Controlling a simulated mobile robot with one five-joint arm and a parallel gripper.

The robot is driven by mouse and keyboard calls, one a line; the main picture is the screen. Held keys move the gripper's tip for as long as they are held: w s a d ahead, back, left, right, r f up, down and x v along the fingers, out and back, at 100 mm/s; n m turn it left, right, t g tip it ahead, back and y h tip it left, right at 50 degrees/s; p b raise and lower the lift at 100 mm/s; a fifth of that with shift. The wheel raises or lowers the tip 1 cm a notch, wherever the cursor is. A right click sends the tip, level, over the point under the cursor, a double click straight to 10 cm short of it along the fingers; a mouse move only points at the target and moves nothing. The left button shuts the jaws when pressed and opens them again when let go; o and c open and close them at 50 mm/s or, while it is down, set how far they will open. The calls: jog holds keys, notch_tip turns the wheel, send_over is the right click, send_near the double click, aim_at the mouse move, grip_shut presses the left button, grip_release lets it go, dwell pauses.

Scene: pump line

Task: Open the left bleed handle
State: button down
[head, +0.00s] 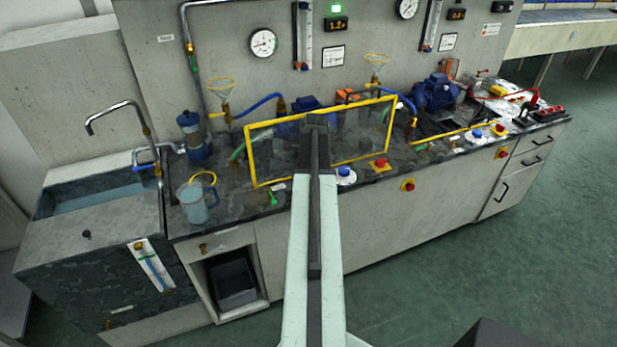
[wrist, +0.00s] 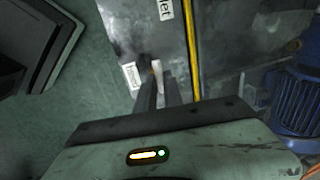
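The two dark fingers of my gripper (wrist: 161,88) are apart, one on each side of the lever. I cannot see clear contact with it. In the head view, my pale arm covers the middle of the bench and hides the gripper and this lever. A green handle (head: 272,198) lies near the front edge, left of my arm.
A yellow-framed clear guard (head: 252,165) stands behind my arm; its yellow bar (wrist: 192,50) is close right of the fingers. A blue motor (wrist: 298,98) is further right. A white-and-blue knob (head: 345,176) and a red button (head: 380,163) sit near the edge.

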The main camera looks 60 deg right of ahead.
jog(key=shift+a, duration=0.1)
jog(key=shift+n, duration=0.3)
jog(key=n, duration=0.3)
jog(key=shift+w+d+n+t+y, duration=0.1)
jog(key=shift+d+n+t+y, duration=0.2)
jog(key=shift+d, duration=0.05)
jog(key=n, duration=0.4)
jog(key=shift+w+d+n+y, duration=0.1)
jog(key=shift+d+n+y, duration=0.05)
jog(key=shift+n+y, duration=0.2)
jog(key=n+y, duration=0.1)
jog(key=n, duration=0.4)
jog(key=shift+w+r, duration=0.1)
jog(key=shift+w, duration=0.05)
jog(key=shift+n+g+y, duration=0.35)
jog(key=shift+n+g, duration=0.15)
jog(key=shift+n, duration=1.45)
